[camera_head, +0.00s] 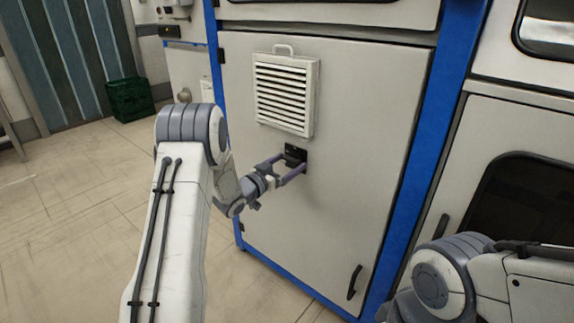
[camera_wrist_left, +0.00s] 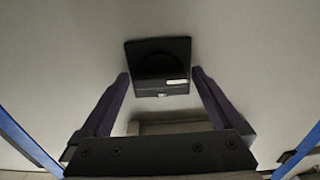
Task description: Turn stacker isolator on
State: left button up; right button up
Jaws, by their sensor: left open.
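The isolator (camera_head: 294,153) is a small black square plate on the grey cabinet door, below the white louvred vent. In the left wrist view the isolator (camera_wrist_left: 158,66) shows a dark round part with a small pale label near its lower edge. My left gripper (camera_head: 297,166) is open, with its purple fingers at the isolator. In the left wrist view the left gripper's fingertips (camera_wrist_left: 160,76) stand on either side of the plate's lower half. I cannot tell whether they touch it. My right gripper is out of view; only part of my right arm shows at the lower right.
The cabinet door (camera_head: 350,190) has a louvred vent (camera_head: 284,92) with a handle on top and a black door handle (camera_head: 355,282) at lower right. Blue frame posts (camera_head: 428,150) edge it. A green crate (camera_head: 130,99) stands at the back left. The floor at left is clear.

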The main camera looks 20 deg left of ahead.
pick_arm(q)
jog(key=shift+c, duration=0.3)
jog(key=c, duration=1.1)
